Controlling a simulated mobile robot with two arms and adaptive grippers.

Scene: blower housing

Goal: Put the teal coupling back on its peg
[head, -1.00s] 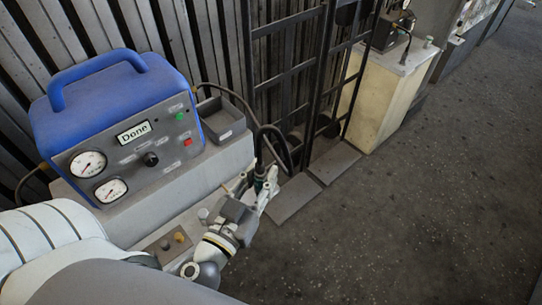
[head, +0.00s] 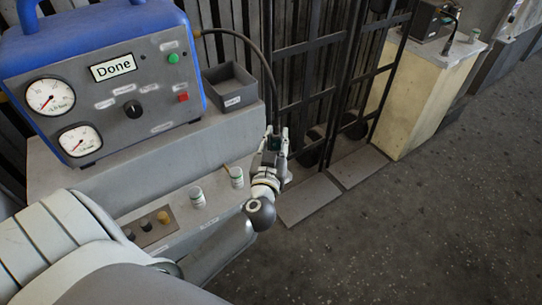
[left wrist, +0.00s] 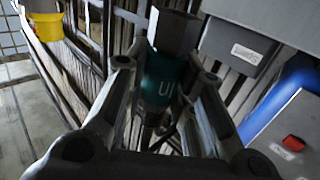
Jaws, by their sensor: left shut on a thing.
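My left gripper (head: 274,142) is shut on the teal coupling (head: 275,144), of which only a little shows in the head view. A dark hose (head: 262,65) arcs from the blue machine down toward the gripper. I cannot make out the coupling's peg in either view.
The blue machine (head: 100,75) reads "Done". Beside it is an open grey tray (head: 232,88). Black metal racks (head: 305,90) stand behind. The floor at right is clear.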

